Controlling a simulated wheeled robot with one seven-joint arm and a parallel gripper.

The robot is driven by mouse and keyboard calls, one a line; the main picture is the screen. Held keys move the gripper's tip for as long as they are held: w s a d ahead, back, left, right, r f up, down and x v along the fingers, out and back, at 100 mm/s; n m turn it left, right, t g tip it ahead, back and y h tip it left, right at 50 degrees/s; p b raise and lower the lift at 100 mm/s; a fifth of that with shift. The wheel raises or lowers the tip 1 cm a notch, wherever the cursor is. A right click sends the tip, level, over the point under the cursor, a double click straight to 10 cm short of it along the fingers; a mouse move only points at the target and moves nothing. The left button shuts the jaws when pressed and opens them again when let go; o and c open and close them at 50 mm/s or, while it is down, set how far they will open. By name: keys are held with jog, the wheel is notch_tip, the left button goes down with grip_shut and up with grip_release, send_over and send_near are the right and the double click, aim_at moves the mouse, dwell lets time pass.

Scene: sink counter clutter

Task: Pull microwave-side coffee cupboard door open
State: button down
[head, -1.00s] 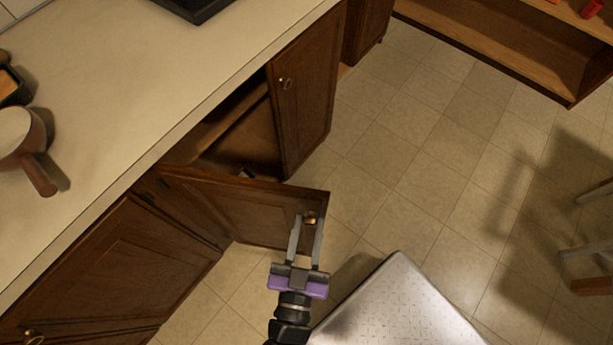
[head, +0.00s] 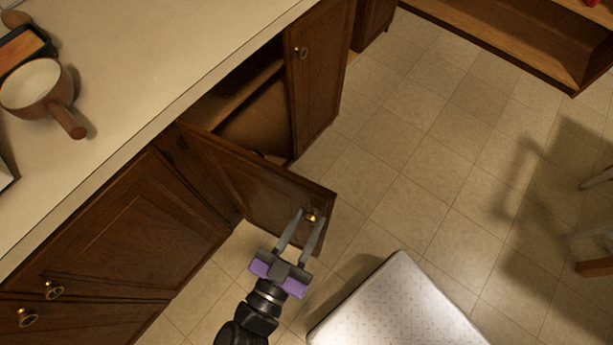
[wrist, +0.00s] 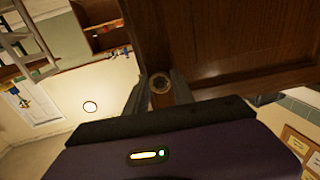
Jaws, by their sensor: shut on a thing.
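The dark brown wooden cupboard door (head: 262,186) stands swung out from the counter front, with the cupboard's dark inside showing behind it. Its brass knob (head: 312,216) is near the free edge. My gripper (head: 307,217) is shut on this knob, one finger on each side. In the wrist view the knob (wrist: 160,84) sits between the fingertips, and the door (wrist: 235,40) fills the upper right. I cannot tell from these views whether this is the coffee cupboard; no microwave is clearly seen.
A neighbouring cupboard door (head: 320,75) with its own knob is just beyond the opening. A brown-handled pan (head: 38,90) is on the pale counter (head: 150,70). A wooden shelf (head: 520,40) stands at the far right.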

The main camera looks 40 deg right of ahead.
jog(key=c, duration=1.1)
grip_release()
jog(key=b+v, duration=0.1)
jog(key=v, duration=0.7)
jog(key=shift+d, duration=0.1)
